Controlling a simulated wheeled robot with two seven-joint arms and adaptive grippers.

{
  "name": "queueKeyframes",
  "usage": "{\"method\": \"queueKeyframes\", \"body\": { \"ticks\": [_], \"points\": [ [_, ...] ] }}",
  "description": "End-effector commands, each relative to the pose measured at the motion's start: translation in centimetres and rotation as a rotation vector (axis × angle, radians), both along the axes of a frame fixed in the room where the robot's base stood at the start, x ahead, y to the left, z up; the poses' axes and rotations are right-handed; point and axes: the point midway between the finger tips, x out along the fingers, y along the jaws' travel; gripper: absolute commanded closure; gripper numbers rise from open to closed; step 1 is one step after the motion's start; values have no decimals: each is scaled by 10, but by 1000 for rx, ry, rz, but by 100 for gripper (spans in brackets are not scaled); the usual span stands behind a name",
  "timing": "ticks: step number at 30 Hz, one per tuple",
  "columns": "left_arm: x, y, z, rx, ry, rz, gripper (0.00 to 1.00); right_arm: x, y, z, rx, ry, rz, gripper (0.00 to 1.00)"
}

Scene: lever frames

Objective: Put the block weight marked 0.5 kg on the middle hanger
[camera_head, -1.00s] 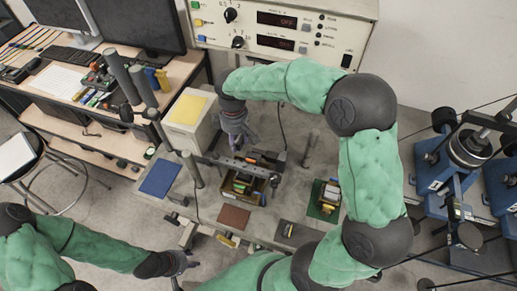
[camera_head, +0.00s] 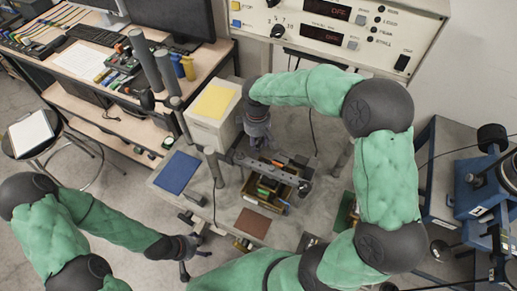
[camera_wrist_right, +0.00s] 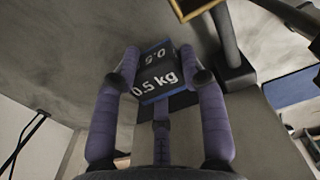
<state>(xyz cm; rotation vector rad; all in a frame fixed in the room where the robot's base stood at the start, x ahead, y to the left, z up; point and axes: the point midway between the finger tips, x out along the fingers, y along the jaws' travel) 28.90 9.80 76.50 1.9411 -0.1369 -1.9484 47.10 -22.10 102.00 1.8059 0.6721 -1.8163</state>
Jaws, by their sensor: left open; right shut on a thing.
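The block weight marked 0.5 kg (camera_wrist_right: 160,72) is dark grey with white lettering and a blue lower edge. It sits between the fingers of my right gripper (camera_wrist_right: 163,80) in the right wrist view, held by them. In the head view my right gripper (camera_head: 257,138) hangs beside the left end of a grey lever beam (camera_head: 265,170), and the block is too hidden to make out there. The middle hanger cannot be told apart under the beam. My left gripper (camera_head: 188,262) is open and empty at the lower left, off the bench's front edge.
An open box (camera_head: 285,202) with several coloured pieces stands under the beam. A blue mat (camera_head: 177,172) and a brown mat (camera_head: 252,223) lie on the bench. Posts rise at the beam's left. A white box with a yellow top (camera_head: 213,102) stands behind.

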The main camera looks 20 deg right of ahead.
Motion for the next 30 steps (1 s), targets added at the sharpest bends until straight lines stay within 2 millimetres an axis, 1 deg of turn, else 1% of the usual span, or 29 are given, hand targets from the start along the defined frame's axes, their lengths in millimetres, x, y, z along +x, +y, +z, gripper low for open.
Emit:
{"method": "queueKeyframes", "body": {
  "ticks": [2, 9, 11, 23, 24, 26, 30],
  "points": [
    [0, 0, -1, 0, 0, 0, 26, 1, 0, -5, 1, -2, -1, 100],
    [0, 0, -8, 0, 1, 0, 26, 1, 0, -40, -1, -2, 0, 100],
    [0, 0, -9, 0, 1, 0, 26, 1, 0, -45, 0, -3, 0, 100],
    [0, 0, -11, 0, 0, 0, 26, 1, 0, -49, 0, -4, -1, 100],
    [0, 0, -11, 0, 0, 0, 26, 0, 0, -50, 0, -1, 0, 52],
    [0, 0, -10, 0, 0, 0, 26, 0, 0, -50, 1, -1, 0, 35],
    [0, 0, -10, 0, 0, 0, 26, 0, 0, -50, 1, -1, 0, 34]
  ]
}}
